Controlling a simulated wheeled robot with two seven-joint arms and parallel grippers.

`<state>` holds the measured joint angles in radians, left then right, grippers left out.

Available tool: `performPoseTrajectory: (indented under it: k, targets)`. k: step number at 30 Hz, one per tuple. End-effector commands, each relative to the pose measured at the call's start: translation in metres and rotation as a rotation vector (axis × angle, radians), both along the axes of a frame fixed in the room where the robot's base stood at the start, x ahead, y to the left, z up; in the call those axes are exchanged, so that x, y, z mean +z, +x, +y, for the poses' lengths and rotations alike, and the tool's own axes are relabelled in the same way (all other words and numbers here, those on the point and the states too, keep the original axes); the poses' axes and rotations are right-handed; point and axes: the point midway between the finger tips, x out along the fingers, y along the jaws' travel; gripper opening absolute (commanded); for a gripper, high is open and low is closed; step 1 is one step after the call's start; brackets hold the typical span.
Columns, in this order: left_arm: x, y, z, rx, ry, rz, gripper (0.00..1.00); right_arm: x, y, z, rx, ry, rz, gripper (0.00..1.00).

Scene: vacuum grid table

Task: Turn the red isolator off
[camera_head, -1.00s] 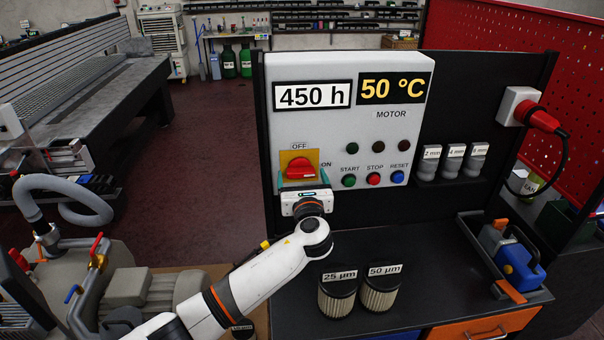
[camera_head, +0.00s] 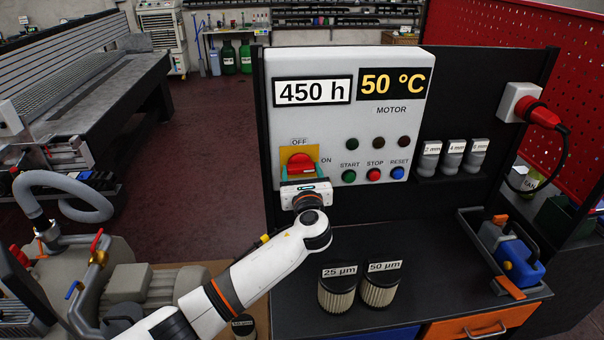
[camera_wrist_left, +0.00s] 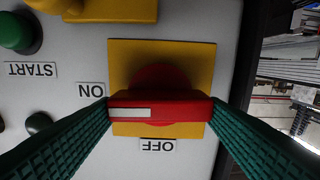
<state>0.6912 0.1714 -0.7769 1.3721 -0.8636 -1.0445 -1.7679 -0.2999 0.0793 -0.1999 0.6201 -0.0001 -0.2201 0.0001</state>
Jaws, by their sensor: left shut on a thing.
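The red isolator (camera_head: 300,160) is a rotary knob on a yellow plate at the lower left of the grey control panel (camera_head: 400,110). OFF is printed above it and ON to its right. In the left wrist view the isolator (camera_wrist_left: 160,80) has its handle lying horizontal, with its white mark toward the ON label (camera_wrist_left: 91,90). The OFF label (camera_wrist_left: 158,145) is below it there. My left gripper (camera_head: 300,172) reaches up from below, its green fingers (camera_wrist_left: 160,107) shut on the two ends of the handle. My right gripper is out of view.
START, STOP and RESET buttons (camera_head: 373,174) sit right of the isolator. Two filters (camera_head: 337,290) stand on the black table below. Small bottles (camera_head: 452,157) and a red plug (camera_head: 540,115) are farther right. A second yellow plate (camera_wrist_left: 120,10) shows in the wrist view.

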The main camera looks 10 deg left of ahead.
Motion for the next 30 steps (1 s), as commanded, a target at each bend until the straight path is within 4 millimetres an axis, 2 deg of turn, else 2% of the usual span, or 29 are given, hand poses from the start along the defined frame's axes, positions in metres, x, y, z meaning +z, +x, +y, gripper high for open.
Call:
performPoseTrajectory:
  k: [8, 30]
  targets:
    - [-0.003, -0.001, 0.0, 0.0, -0.169, -0.054, 0.43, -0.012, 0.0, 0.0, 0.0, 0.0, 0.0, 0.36]
    - [-0.006, -0.001, 0.002, 0.0, -0.837, -0.27, 0.43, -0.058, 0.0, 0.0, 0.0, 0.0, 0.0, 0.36]
